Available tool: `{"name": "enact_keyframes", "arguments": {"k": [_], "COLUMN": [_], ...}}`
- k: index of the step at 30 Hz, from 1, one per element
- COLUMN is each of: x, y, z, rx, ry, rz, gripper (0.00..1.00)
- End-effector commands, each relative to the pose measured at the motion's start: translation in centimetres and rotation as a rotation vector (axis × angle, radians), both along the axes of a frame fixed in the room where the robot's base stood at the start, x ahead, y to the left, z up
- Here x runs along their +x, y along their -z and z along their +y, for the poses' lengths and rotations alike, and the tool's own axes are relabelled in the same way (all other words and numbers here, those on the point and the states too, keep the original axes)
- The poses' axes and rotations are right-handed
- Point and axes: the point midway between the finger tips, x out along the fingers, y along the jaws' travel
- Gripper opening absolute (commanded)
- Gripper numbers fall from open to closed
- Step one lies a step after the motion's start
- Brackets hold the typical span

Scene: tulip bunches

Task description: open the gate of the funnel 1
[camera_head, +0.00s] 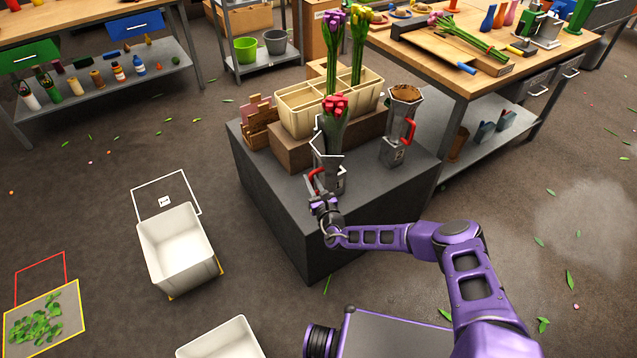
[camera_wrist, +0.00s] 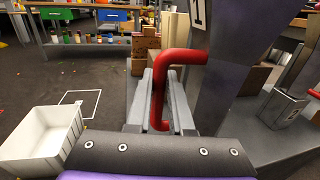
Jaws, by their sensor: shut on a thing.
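Funnel 1 (camera_head: 329,172) is a grey metal funnel near the front of the dark grey block, with red tulips standing in its top. Its side, marked with a 1, shows close up in the wrist view (camera_wrist: 220,75). Its bent red gate handle (camera_wrist: 182,58) sticks out towards my gripper and also shows in the head view (camera_head: 314,181). My gripper (camera_head: 319,194) is at the front of the funnel, its grey fingers (camera_wrist: 168,95) shut on the red handle. The gate itself and the funnel's outlet cannot be made out.
A second funnel (camera_head: 398,135) with a red handle and brown contents stands to the right on the block (camera_head: 390,188). A cream divided box (camera_head: 293,118) with tall tulips is behind. A white bin (camera_head: 178,248) stands on the floor at left. A workbench (camera_head: 470,85) is at right.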

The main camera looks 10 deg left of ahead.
Motion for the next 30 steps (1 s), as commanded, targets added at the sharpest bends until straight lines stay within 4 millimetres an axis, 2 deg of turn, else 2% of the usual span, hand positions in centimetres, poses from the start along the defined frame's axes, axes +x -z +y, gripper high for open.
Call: {"name": "enact_keyframes", "arguments": {"k": [3,10,30], "x": [0.0,0.3,0.6], "y": [-0.2,-0.1,-0.1], "z": [1.2,2.3,2.7], "rx": [-0.001,-0.001,0.0], "ry": [0.034,0.106,0.154], "rz": [0.0,0.0,-0.001], "gripper": [0.0,0.0,0.0]}}
